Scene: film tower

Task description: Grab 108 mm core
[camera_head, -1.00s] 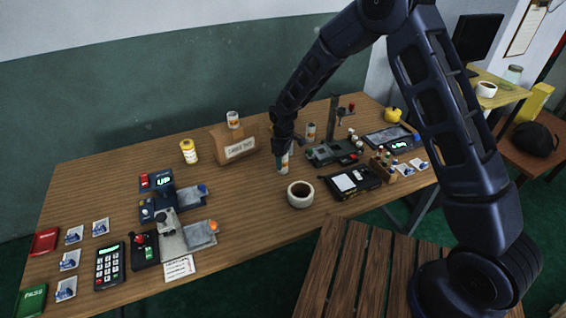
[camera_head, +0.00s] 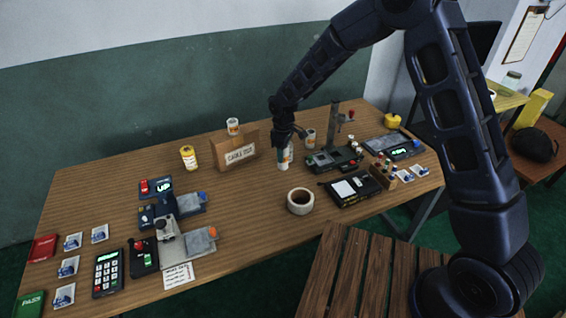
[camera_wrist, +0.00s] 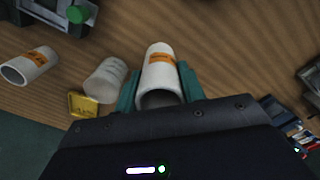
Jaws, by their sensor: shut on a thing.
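My gripper (camera_head: 284,140) is shut on a white core with an orange label (camera_head: 285,157), near the middle of the table; the label is too small to read. In the wrist view the same core (camera_wrist: 158,68) sits between my teal fingertips (camera_wrist: 160,88), its open end facing the wrist. It hangs upright or nearly so, seemingly a little above the wood. A similar core (camera_head: 310,138) stands just behind and right of it. Another (camera_head: 232,126) stands on the cardboard box (camera_head: 238,152). I cannot tell the sizes of these cores.
A device with a post (camera_head: 335,155) and a black tray (camera_head: 352,188) stand close on the right. Bare wood lies between box and tape roll.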

